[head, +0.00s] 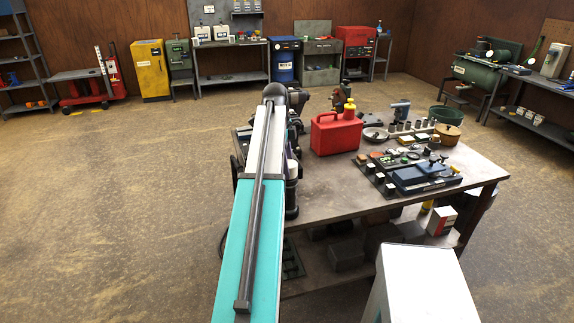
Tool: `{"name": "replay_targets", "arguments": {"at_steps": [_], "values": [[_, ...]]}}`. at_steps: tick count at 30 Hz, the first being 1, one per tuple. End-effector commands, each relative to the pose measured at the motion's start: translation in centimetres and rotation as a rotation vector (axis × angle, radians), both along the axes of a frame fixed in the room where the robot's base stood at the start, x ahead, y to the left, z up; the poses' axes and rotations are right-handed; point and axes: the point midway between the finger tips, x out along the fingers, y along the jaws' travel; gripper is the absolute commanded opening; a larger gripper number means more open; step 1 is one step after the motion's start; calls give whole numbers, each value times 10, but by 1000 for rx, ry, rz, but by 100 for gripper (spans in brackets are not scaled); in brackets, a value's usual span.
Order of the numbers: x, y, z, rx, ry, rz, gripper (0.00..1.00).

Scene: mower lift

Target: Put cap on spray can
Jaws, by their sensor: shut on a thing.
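My arm runs from the bottom middle of the head view up to the left end of the workbench (340,203). My gripper cannot be made out; it seems hidden behind my arm. I cannot pick out the spray can or its cap. Dark parts show beside my arm at the bench's left end, and I cannot tell what they are.
A red fuel can (335,134) with a yellow cap stands on the bench. A blue-grey device (424,176), small parts, a tan round container (447,134) and a green bucket (445,115) are to its right. Floor left of the bench is clear.

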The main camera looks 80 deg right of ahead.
Motion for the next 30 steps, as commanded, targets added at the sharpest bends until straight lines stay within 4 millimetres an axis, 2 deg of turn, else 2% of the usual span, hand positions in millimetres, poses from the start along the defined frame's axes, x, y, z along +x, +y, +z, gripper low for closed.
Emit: {"name": "replay_targets", "arguments": {"at_steps": [18, 19, 20, 30], "values": [[0, 0, -8, 0, 0, 0, 26], [0, 0, -8, 0, 0, 0, 48], [0, 0, -8, 0, 0, 0, 53], [0, 0, -7, 0, 0, 0, 54]]}}
